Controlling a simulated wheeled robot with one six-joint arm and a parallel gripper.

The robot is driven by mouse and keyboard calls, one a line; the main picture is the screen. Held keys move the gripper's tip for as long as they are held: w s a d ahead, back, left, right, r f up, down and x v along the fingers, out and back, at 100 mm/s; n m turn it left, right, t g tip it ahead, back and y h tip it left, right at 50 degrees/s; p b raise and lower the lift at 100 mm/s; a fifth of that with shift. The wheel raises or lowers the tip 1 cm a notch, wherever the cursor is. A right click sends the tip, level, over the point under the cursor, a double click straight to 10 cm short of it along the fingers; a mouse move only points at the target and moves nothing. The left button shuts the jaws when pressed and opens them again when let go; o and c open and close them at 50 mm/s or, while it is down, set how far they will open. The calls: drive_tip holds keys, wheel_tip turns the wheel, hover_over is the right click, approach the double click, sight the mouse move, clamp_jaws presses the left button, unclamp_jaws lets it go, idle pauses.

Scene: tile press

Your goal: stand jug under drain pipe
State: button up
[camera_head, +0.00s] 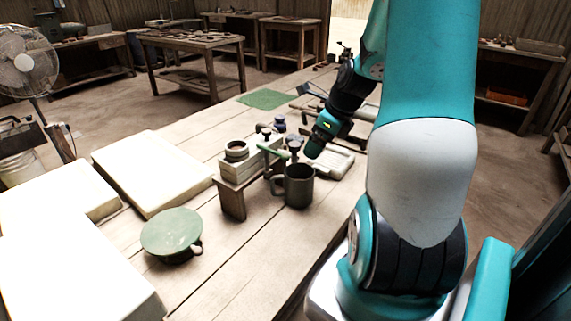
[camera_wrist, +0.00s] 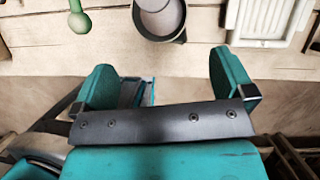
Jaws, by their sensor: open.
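A dark grey jug (camera_head: 298,188) stands upright on the plank table, its handle to the left, close beside the small press. A green pipe (camera_head: 274,151) reaches out from the press just above and left of the jug; I cannot tell whether its end lies over the mouth. My gripper (camera_head: 316,148) is above and right of the jug. Its jaws (camera_wrist: 163,68) are apart and empty, short of the jug.
The press stand (camera_head: 232,200) is directly left of the jug. A pale ribbed tray (camera_head: 333,163) lies to the right, also in the wrist view (camera_wrist: 270,18). A round green lidded pot (camera_head: 172,233) and white slabs (camera_head: 150,170) are further left. The front planks are bare.

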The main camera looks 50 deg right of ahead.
drive_tip(key=w+a+r+n+g+y, duration=0.1)
drive_tip(key=a+r+n, duration=0.2)
drive_tip(key=a+n, duration=0.8)
drive_tip(key=w+a+r+n+y, duration=0.15)
drive_tip(key=a+r+n, duration=0.25)
drive_tip(key=a+n, duration=0.7)
drive_tip(key=s+a+r+n+g, duration=0.3)
drive_tip(key=s+a+n, duration=1)
drive_tip(key=a+n, duration=0.4)
drive_tip(key=shift+s+a+r+n+y, duration=0.15)
drive_tip(key=shift+a+n+y, duration=0.15)
drive_tip(key=shift+n, duration=0.5)
